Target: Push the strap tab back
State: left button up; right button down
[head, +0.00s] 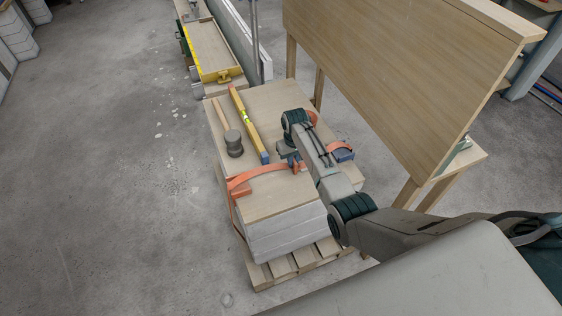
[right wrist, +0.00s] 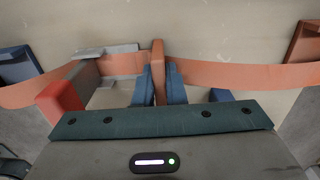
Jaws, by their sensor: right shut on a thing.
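An orange strap (head: 258,172) runs across the top of a board-covered stack (head: 285,197) in the head view. It also crosses the right wrist view (right wrist: 235,75) from side to side. An upright orange strap tab (right wrist: 158,60) stands from the strap there. My right gripper (head: 294,163) is over the strap on the stack. Its blue fingers (right wrist: 159,88) stand on both sides of the tab and are shut on it. The tab's lower end is hidden behind the gripper body. My left gripper is in neither view.
A mallet (head: 233,143) and a yellow level (head: 247,122) lie on the board left of my arm. A blue buckle (head: 343,155) sits at the stack's right edge. A wooden panel (head: 400,70) stands close on the right. The floor at left is clear.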

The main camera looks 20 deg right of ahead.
jog(key=c, duration=1.5)
grip_release()
jog(key=shift+d, duration=0.1)
notch_tip(320, 180, up, 11)
jog(key=shift+f+b, duration=0.1)
jog(key=shift+b, duration=0.2)
